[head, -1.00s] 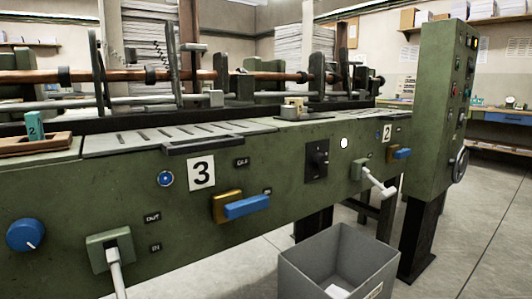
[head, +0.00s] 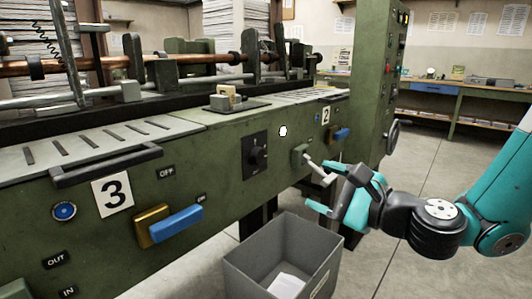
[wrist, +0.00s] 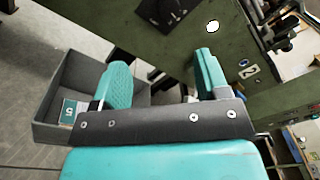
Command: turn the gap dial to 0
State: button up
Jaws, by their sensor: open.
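A black knob on a black plate (head: 256,155) sits on the green machine front, left of station 2; its label is too small to read, so I cannot tell whether it is the gap dial. Part of a black plate (wrist: 168,10) also shows at the top of the wrist view. My gripper (head: 325,188) is open, to the right of and below the knob, apart from it. It is close to a white-ended lever (head: 318,171); I cannot tell whether they touch. In the wrist view, the teal fingers (wrist: 162,75) stand wide apart.
A grey bin (head: 285,250) stands on the floor below my gripper; the wrist view shows a card marked 5 (wrist: 69,113) in it. Blue handles (head: 175,225) and a black rail (head: 105,165) stick out of the machine. Floor at right is clear.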

jog(key=w+m+t, duration=0.1)
jog(key=p, duration=0.9)
send_near(262, 158)
jog(key=r, duration=0.1)
jog(key=x, duration=0.3)
jog(key=p+x, duration=0.1)
jog(key=x, duration=0.2)
jog(key=p+x, duration=0.1)
jog(key=x, duration=0.2)
jog(key=shift+f, duration=0.4)
jog(key=shift+s, duration=0.1)
jog(key=c, duration=0.9)
